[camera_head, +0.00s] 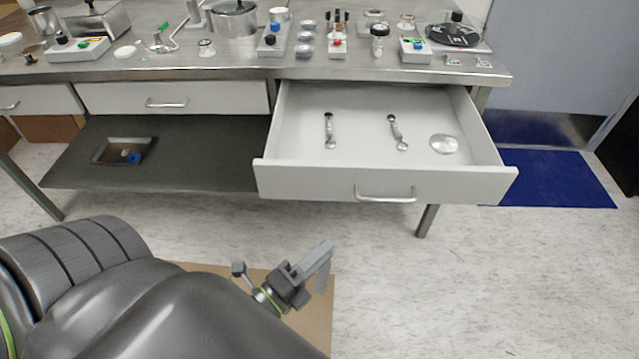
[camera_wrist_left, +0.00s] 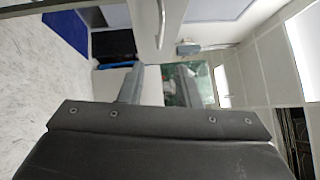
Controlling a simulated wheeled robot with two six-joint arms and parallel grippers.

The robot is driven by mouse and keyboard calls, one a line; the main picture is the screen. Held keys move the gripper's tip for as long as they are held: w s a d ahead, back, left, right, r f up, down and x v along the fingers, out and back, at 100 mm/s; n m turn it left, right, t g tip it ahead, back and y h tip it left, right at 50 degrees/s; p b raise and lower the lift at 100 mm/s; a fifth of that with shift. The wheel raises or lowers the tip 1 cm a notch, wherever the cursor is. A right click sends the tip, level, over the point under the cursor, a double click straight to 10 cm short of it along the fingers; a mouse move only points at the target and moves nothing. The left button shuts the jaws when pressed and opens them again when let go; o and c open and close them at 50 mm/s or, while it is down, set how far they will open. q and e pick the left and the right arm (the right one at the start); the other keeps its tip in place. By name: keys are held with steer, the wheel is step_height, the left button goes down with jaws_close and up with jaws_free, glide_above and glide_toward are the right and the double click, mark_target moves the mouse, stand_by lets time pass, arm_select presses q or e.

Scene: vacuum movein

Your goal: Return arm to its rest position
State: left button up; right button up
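My left gripper (camera_head: 322,263) is in front of the open drawer (camera_head: 385,183) in the head view, lower in the picture and to the left of the drawer handle. It touches nothing that I can see. In the left wrist view the two fingers of my left gripper (camera_wrist_left: 158,84) stand apart with a clear gap between them, so it is open and empty. Part of my left arm fills the lower left of the head view. My right gripper shows in neither view.
The drawer sticks out from the metal table (camera_head: 230,72) and holds two small metal tools (camera_head: 329,131) and a round metal disc (camera_head: 444,144). A shelf (camera_head: 210,150) bears a small tray (camera_head: 108,151). The floor at right is clear up to a blue mat (camera_head: 555,180).

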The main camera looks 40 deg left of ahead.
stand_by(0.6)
